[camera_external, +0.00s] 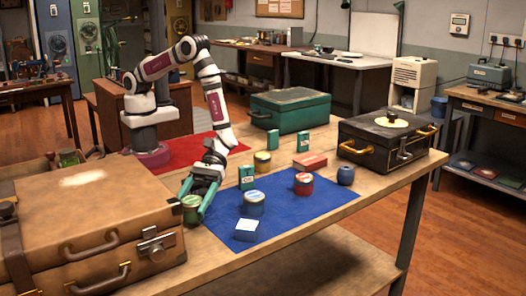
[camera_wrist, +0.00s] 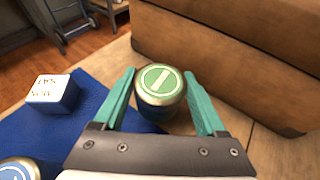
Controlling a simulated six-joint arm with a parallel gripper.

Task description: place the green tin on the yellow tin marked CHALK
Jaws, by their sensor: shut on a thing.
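The green tin (camera_external: 192,206) is between the fingers of my gripper (camera_external: 196,196), beside the brown suitcase at the front left. In the wrist view the green lid (camera_wrist: 161,80) faces up between the two teal fingers of my gripper (camera_wrist: 161,74), which is shut on the tin. I cannot tell whether the tin touches the table. A yellow tin (camera_external: 262,163) stands farther back, beyond the blue mat, to the right of my gripper. Its marking is too small to read, and it is not in the wrist view.
The brown suitcase (camera_external: 92,215) is close to the held tin. On the blue mat (camera_external: 284,220) are a blue tin (camera_external: 254,204), a blue block (camera_external: 245,230) and a red tin (camera_external: 303,184). Green boxes (camera_external: 246,178) (camera_external: 303,141) stand near the yellow tin, and a red box (camera_external: 310,161) lies to its right.

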